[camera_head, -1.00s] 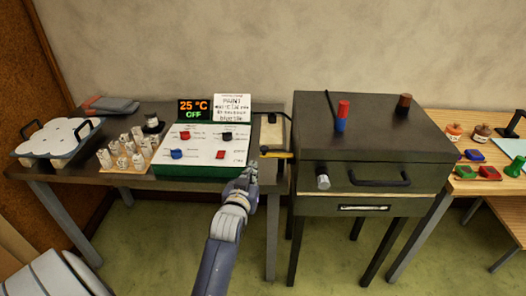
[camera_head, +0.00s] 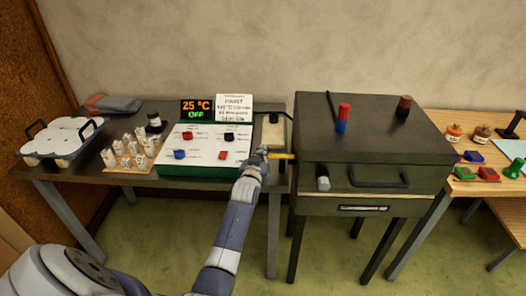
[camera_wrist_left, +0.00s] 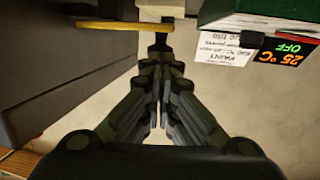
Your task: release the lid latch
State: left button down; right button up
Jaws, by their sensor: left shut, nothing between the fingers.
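A grey box with a lid (camera_head: 375,140) stands right of the control panel. A yellow bar (camera_head: 282,156) sticks out left from its side. A pale cylindrical knob (camera_head: 323,184) is on its front, left of the black handle (camera_head: 379,182). I cannot tell for certain which part is the latch. My left gripper (camera_head: 262,151) is shut and empty at the bar's left end. In the left wrist view, the fingertips (camera_wrist_left: 160,65) are close to a small black piece (camera_wrist_left: 155,27) at the end of the yellow bar (camera_wrist_left: 108,26); contact is unclear. My right gripper is out of view.
The control panel (camera_head: 205,155) is close left of my gripper, with its "25 °C OFF" display (camera_head: 196,109) behind. A pale block with a black top (camera_head: 273,125) stands beyond the gripper. Small white pieces and a tray (camera_head: 60,150) lie left. Red-and-blue and brown pieces stand on the lid.

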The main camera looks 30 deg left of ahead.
pick_arm(q)
jog(key=shift+w+a+f, duration=0.1)
jog(key=shift+w+a, duration=0.15)
jog(key=shift+w, duration=0.35)
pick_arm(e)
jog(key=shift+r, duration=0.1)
